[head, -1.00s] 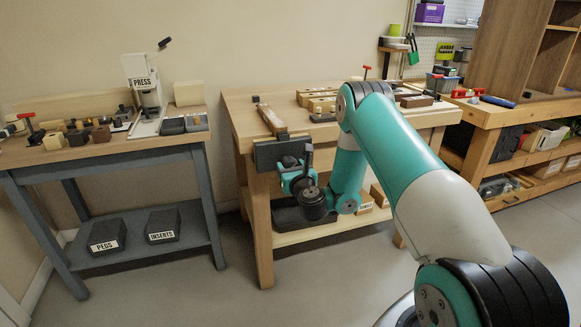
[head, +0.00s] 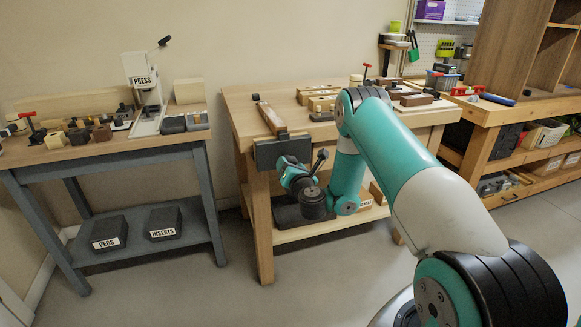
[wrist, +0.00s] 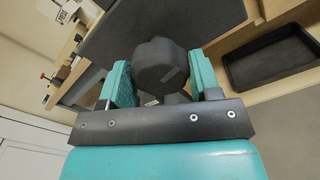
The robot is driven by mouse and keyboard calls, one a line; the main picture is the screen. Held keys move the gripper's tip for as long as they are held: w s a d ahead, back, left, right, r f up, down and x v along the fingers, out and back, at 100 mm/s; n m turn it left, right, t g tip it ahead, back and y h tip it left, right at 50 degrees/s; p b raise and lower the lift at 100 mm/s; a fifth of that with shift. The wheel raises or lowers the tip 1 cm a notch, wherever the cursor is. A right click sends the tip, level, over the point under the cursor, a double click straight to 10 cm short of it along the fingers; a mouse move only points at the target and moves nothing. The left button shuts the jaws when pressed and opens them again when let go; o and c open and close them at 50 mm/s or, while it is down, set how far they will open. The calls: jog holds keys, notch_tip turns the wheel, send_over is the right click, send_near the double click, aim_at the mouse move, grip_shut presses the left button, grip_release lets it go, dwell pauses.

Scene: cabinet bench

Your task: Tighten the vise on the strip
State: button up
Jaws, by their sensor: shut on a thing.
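The vise's dark front jaw (head: 283,150) is on the front left of the middle bench; it fills the upper part of the wrist view (wrist: 200,22). The brown strip (head: 270,117) lies on the bench top, its near end at the vise and its far end by a small dark block (head: 256,97). I cannot tell whether the near end is touched by the jaw. My gripper (wrist: 160,78) is shut on the dark vise handle (wrist: 160,62), its teal fingers on both sides. In the head view my gripper (head: 291,170) is in front of the jaw.
Wooden blocks (head: 318,103) lie farther right on the bench top (head: 238,110). A dark tray (wrist: 270,62) is on the shelf below, close to the gripper. A blue-legged bench with a press (head: 148,100) stands at left, with floor between.

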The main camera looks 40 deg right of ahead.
jog(key=shift+f, duration=0.1)
jog(key=m, duration=0.4)
jog(key=shift+p, duration=0.3)
jog(key=o, duration=0.8)
jog(key=b, duration=0.3)
jog(key=shift+s+f, duration=0.1)
jog(key=shift+s, duration=0.1)
jog(key=shift+s+a+b, duration=0.15)
jog(key=shift+s+b, duration=0.15)
jog(key=shift+b, duration=0.7)
